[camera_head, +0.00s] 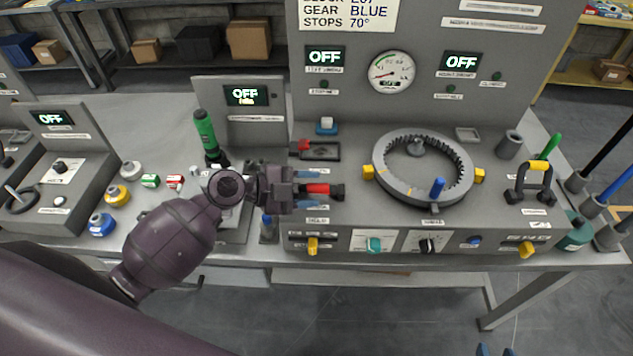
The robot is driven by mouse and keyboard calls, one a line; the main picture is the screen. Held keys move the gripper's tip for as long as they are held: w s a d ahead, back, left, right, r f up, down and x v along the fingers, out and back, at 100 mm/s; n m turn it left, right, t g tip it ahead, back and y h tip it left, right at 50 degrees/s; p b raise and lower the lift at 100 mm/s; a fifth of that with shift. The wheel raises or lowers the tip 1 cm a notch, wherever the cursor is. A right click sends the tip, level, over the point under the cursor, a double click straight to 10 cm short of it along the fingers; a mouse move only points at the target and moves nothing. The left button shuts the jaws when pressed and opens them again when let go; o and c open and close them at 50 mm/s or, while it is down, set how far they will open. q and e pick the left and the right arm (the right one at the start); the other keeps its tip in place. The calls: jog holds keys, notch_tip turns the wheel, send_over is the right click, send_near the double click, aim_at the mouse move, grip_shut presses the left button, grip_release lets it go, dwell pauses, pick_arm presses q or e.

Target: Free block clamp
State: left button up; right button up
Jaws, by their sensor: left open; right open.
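My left gripper (318,190) reaches in from the left over the left part of the main bench panel. Its blue-tipped fingers are apart, one on each side of a red handle (317,188) with a black end. I cannot tell whether they touch it. This handle may be the block clamp, but its label is not readable. My arm and gripper body hide what lies left of the handle.
A grey toothed ring (377,169) with a blue peg and yellow blocks stands right of the handle. A smaller red lever (304,146) sits behind it. A green-handled tool (205,131) stands upright left. A black-yellow handle (533,182) is at right. Displays read OFF.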

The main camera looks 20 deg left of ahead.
pick_arm(q)
jog(key=shift+x, duration=0.95)
grip_shut()
